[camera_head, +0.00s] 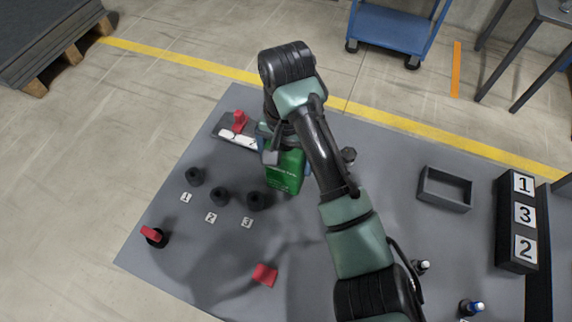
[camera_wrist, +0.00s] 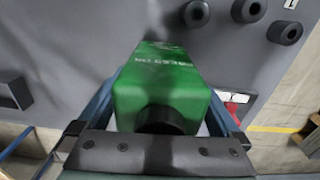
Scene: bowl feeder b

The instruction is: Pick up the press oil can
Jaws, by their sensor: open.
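The press oil can appears to be the green box-shaped can (camera_head: 284,168), with pale lettering and a dark round cap. It stands on the grey table top (camera_head: 190,260) near its middle. In the wrist view the can (camera_wrist: 160,82) fills the centre, with its cap close to the gripper's palm. My gripper (camera_wrist: 162,108) is open, with one blue finger along each side of the can. Whether the fingers touch it I cannot tell. In the head view my wrist and forearm partly cover the gripper and the can's upper side.
Three black round posts (camera_head: 220,195) with tags 1, 2 and 3 stand left of the can. A red-handled part (camera_head: 239,121) is behind, another (camera_head: 152,236) at front left. A red piece (camera_head: 265,275), an empty grey tray (camera_head: 444,190) and a numbered black stand (camera_head: 518,255) lie around.

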